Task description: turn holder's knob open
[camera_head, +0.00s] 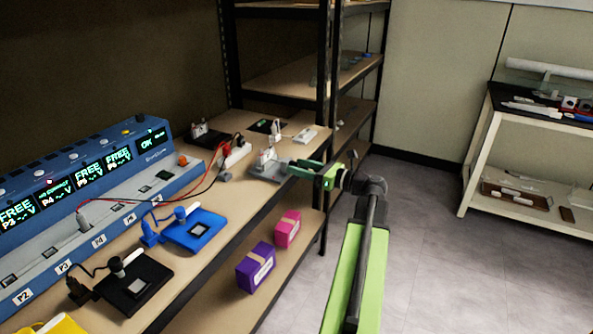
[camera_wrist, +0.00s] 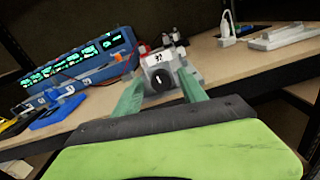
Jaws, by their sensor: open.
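The holder (camera_wrist: 158,62) is a grey-white device with a small number label on top, standing at the shelf edge. My gripper (camera_head: 294,168) is open, with green fingers pointing at the holder. In the wrist view the fingers lie on either side of the knob; I cannot tell whether they touch it.
A blue control unit (camera_head: 85,215) with lit displays stands along the back left of the shelf (camera_head: 225,240). Blue (camera_head: 195,230) and black (camera_head: 133,285) holders sit before it. Purple (camera_head: 256,267) and pink (camera_head: 287,229) boxes lie on the lower shelf. A dark shelf post (camera_head: 325,120) rises near my gripper.

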